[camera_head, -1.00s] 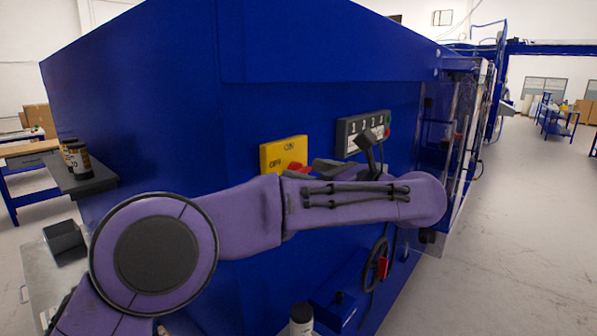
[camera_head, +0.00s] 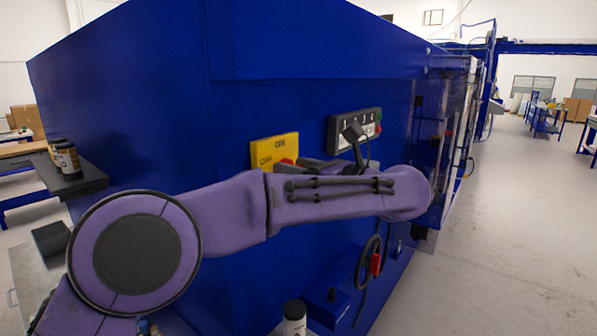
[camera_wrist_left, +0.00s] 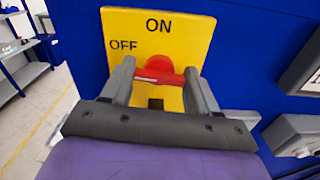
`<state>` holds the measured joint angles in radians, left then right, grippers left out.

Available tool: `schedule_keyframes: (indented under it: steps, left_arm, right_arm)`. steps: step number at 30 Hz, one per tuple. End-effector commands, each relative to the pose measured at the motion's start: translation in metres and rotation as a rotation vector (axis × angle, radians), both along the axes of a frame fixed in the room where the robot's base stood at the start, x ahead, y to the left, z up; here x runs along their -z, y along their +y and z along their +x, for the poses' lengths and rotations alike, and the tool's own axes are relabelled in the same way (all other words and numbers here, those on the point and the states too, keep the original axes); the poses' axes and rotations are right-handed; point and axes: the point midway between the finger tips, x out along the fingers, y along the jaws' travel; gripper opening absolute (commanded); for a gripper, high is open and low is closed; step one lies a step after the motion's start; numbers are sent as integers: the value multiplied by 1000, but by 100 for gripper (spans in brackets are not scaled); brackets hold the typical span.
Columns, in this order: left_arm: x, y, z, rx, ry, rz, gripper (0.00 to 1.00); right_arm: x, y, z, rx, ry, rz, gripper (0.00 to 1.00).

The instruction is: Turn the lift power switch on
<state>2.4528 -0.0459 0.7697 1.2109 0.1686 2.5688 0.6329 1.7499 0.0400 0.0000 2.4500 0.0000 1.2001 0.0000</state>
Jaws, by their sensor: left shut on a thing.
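The yellow switch plate (camera_head: 275,150) with ON and OFF marks is on the blue machine's side. In the left wrist view the plate (camera_wrist_left: 185,38) shows ON at top and OFF at upper left. The red switch handle (camera_wrist_left: 159,70) lies roughly crosswise below the ON mark. My left gripper (camera_wrist_left: 160,74) has one finger on each side of it and is shut on it. In the head view the red handle (camera_head: 287,163) shows only in part, with my left gripper (camera_head: 298,165) mostly hidden by my arm. My right gripper is not in view.
A grey control panel (camera_head: 355,130) with buttons is right of the plate. A black cable with a red part (camera_head: 376,264) hangs below. A dark shelf (camera_head: 75,183) with cans is at left. Open floor (camera_head: 510,230) lies at right.

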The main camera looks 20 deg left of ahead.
Motion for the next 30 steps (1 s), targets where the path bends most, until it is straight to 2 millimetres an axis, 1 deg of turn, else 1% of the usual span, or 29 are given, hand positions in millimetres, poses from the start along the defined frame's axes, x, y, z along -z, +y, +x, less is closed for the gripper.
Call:
schedule_keyframes:
  steps: [1,6,14,23,30]
  left_arm:
    - [3,-1,0,1,28,9,29]
    - [3,-1,0,1,156,57,29]
    - [2,-2,1,1,390,140,29]
    - [1,-2,2,1,659,239,29]
    - [1,-2,2,2,875,318,29]
  right_arm:
    - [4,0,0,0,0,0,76]
    - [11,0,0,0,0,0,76]
    - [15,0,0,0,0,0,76]
    - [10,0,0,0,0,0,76]
    - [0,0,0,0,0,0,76]
